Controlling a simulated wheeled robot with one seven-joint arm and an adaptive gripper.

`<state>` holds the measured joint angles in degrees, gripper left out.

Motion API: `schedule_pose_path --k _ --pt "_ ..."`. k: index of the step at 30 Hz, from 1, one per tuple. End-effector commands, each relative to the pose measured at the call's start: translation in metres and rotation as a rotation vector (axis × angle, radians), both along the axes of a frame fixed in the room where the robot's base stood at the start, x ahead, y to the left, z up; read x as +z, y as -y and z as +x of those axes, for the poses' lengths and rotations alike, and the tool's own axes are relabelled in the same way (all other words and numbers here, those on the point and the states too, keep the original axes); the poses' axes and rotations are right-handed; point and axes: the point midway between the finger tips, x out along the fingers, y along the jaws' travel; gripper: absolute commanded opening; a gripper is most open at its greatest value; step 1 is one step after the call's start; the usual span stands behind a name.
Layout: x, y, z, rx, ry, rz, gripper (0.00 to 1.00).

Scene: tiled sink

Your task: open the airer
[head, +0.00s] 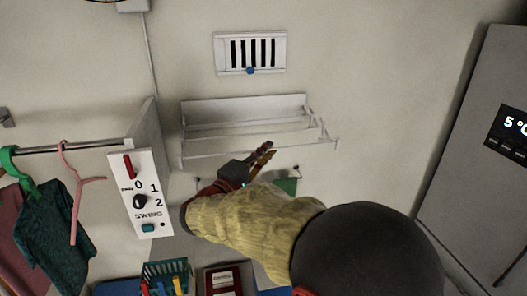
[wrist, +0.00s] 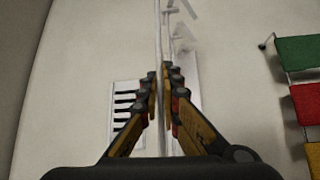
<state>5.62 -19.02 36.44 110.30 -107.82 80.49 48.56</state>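The airer (head: 285,101) is a white rack on the wall below the vent, with a back panel and several thin rails. Its rails jut out a little from the wall. My gripper (head: 268,150) is at the front rail, near the middle of the airer. In the wrist view the fingers of my gripper (wrist: 162,80) are close together, one on each side of a thin white rail (wrist: 158,30). They appear shut on it, though the exact contact is hard to see. My arm hides part of the wall below the airer.
A slotted vent (head: 250,71) with a blue knob is above the airer. A control panel (head: 153,218) and hanging clothes (head: 55,235) are on the left. A grey cabinet (head: 480,170) with a display stands on the right. Coloured cloths (wrist: 302,55) hang nearby.

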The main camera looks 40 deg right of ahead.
Motion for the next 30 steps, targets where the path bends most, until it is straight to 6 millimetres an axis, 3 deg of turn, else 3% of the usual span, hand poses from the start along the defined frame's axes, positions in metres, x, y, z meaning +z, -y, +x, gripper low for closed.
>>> schedule_pose_path --k 6,12,23,24,30 --pt "-0.004 -0.022 -0.034 0.002 0.003 -0.002 0.0" --pt "-0.003 -0.033 -0.053 0.002 -0.001 -0.001 0.0" --pt "-0.002 -0.034 -0.057 0.0 -0.004 0.0 0.0" --pt "-0.002 -0.034 -0.057 0.0 -0.004 0.0 0.06" --pt "-0.001 -0.034 -0.056 0.0 -0.003 -0.001 0.17"
